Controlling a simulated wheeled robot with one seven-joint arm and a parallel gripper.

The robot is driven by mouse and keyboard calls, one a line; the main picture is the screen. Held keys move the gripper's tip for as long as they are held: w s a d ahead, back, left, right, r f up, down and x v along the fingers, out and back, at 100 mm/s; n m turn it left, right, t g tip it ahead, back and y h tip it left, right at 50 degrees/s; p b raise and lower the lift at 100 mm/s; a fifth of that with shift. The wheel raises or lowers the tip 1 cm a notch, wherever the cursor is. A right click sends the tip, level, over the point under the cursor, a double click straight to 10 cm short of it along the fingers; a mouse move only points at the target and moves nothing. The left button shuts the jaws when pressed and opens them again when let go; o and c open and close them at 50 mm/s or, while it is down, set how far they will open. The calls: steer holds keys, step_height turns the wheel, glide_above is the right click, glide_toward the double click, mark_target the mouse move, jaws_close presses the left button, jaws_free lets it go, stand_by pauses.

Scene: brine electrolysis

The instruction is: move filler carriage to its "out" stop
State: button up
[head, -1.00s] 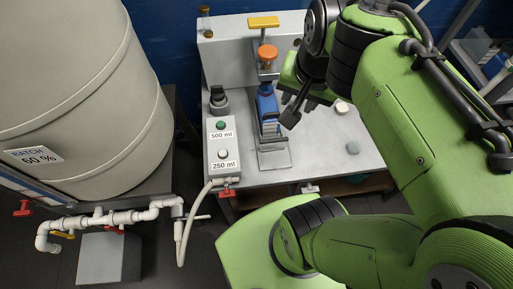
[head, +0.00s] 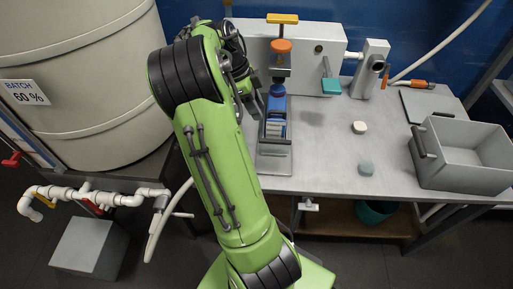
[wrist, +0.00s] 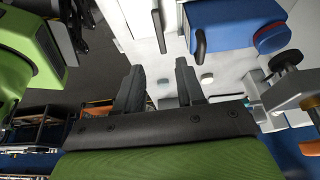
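The filler stands on the grey bench, with an orange knob (head: 281,46) above a blue bottle (head: 276,102). The bottle stands at the back of a narrow metal track (head: 275,163) that runs toward the bench front; the carriage under it is hard to make out. In the wrist view the blue bottle (wrist: 237,24) is at the upper right, with a dark bar (wrist: 200,35) beside it. My gripper (wrist: 158,80) is open, with nothing between its fingers, and apart from the bottle. In the head view my arm mostly hides the gripper, just left of the filler.
A yellow handle (head: 283,18) tops the filler. A teal lever (head: 331,87) is behind right. A grey bin (head: 464,158) stands right. A large tank (head: 85,90) stands left.

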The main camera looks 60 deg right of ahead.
mark_target(275, 140)
steer(key=b+x, duration=0.5)
steer(key=x, duration=1)
steer(key=shift+s+d+f+b, duration=0.1)
steer(key=shift+s+f+b, duration=0.05)
steer(key=shift+f+b, duration=0.2)
steer(key=shift+r, duration=0.1)
jaws_close()
